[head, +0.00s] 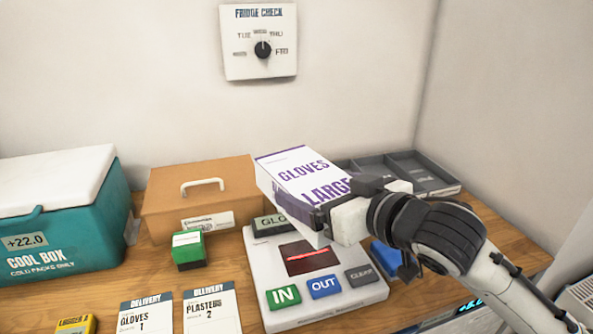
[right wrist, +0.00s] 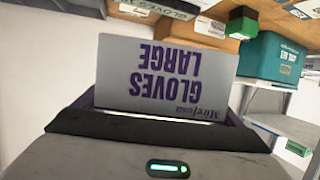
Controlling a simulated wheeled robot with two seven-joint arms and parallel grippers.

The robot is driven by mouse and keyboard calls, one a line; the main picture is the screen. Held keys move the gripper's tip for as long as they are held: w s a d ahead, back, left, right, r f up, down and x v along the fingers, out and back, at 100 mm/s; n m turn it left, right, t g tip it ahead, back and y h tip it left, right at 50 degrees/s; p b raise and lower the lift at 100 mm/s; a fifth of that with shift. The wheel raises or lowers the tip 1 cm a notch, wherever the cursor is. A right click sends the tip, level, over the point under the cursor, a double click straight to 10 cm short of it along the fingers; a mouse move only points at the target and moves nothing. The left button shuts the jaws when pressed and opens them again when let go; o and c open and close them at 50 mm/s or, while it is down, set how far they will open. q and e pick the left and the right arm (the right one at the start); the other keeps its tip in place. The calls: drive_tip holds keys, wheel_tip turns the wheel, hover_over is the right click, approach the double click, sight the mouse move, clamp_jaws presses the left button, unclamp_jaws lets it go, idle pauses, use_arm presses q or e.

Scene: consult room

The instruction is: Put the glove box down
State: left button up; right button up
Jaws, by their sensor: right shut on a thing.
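The glove box (head: 290,172) is white with purple edges and reads "GLOVES LARGE". My right gripper (head: 318,215) is shut on it and holds it tilted above the back of the white scanner unit (head: 345,298). In the right wrist view the glove box (right wrist: 165,75) fills the space ahead of the gripper, its print upside down. The box hides part of the scanner's display and part of the grey tray behind. My left gripper does not show.
A cardboard box (head: 160,208), a small green box (head: 188,250) and a teal cool box (head: 70,240) stand left. A grey divided tray (head: 435,180) lies back right. A blue item (head: 384,257) sits beside the scanner. Delivery cards (head: 212,312) lie in front.

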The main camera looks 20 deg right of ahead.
drive_tip(key=shift+n+g+y, duration=0.3)
drive_tip(key=shift+n+y, duration=0.4)
drive_tip(key=shift+y, duration=0.2)
drive_tip(key=f, duration=0.1)
drive_tip(key=s+f, duration=0.1)
drive_tip(key=f, duration=0.1)
drive_tip(key=s+f, duration=0.1)
drive_tip(key=shift+f, duration=0.25)
drive_tip(key=s+f+y, duration=0.1)
drive_tip(key=s+f+n+g, duration=0.1)
drive_tip(key=s+f+n+y, duration=0.1)
drive_tip(key=shift+s+d+f+g+y, duration=0.25)
drive_tip(key=shift+s+f+g+y, duration=0.05)
drive_tip(key=shift+s+f, duration=0.1)
drive_tip(key=s+n, duration=0.1)
drive_tip(key=s+f+n+g+y, duration=0.1)
drive_tip(key=s, duration=0.1)
drive_tip(key=s+d+g+y, duration=0.1)
drive_tip(key=shift+s+f+n, duration=0.3)
drive_tip(key=shift+n, duration=0.1)
drive_tip(key=shift+n+g+y, duration=0.6)
drive_tip(key=shift+n, duration=0.1)
drive_tip(key=s, duration=0.1)
drive_tip(key=s+d, duration=0.2)
drive_tip(key=shift+s+r, duration=0.25)
drive_tip(key=shift+s, duration=0.1)
